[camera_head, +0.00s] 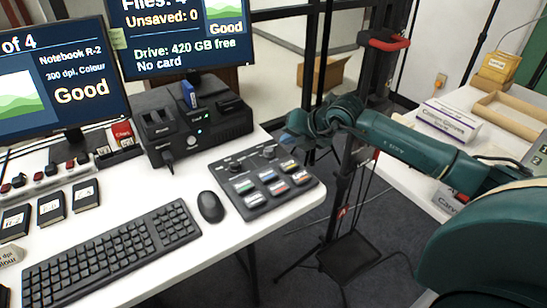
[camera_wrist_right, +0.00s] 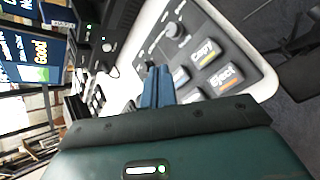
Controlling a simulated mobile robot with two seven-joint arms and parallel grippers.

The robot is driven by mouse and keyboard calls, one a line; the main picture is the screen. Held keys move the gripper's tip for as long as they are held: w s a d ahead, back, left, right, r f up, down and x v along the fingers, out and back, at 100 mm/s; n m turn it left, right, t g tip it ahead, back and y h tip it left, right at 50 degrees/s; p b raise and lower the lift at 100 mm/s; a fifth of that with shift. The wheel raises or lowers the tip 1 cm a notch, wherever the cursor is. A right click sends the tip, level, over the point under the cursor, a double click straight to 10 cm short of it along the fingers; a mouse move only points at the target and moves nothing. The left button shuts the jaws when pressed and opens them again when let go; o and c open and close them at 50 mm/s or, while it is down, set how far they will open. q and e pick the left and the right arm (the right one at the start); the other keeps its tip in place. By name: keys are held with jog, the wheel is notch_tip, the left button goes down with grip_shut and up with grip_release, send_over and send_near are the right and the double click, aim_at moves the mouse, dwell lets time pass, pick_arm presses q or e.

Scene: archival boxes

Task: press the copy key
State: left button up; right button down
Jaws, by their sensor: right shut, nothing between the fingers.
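The key panel (camera_head: 247,202) is a dark box with knobs and several labelled keys, on the white desk's right end. The copy key (camera_head: 289,165), with a yellow stripe, is in its back row; in the right wrist view the copy key (camera_wrist_right: 204,53) reads "Copy", beside the eject key (camera_wrist_right: 222,77). My right gripper (camera_head: 291,137) is beyond the panel's back right corner, apart from the keys. In the right wrist view its blue fingers (camera_wrist_right: 158,72) are together and empty, left of the copy key. My left gripper is out of view.
A black drive dock (camera_head: 205,128) with a blue stick stands behind the panel. A mouse (camera_head: 210,207) and keyboard (camera_head: 110,255) lie to the left. Two monitors (camera_head: 60,85) stand at the back. A black stand (camera_head: 345,190) rises right of the desk.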

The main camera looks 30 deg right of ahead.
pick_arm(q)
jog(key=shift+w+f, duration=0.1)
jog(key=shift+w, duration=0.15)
pick_arm(e)
jog(key=shift+w+d+r+h, duration=0.25)
jog(key=shift+w+d, duration=0.2)
jog(key=shift+d, duration=0.15)
jog(key=shift+w+d+r+h, duration=0.25)
jog(key=shift+w+d, duration=0.2)
jog(key=shift+d, duration=0.1)
jog(key=b, duration=0.4)
send_over(291, 166)
notch_tip(291, 166, down, 8)
jog(key=shift+r, duration=0.25)
jog(key=shift+f+b, duration=0.65)
jog(key=shift+b, duration=0.1)
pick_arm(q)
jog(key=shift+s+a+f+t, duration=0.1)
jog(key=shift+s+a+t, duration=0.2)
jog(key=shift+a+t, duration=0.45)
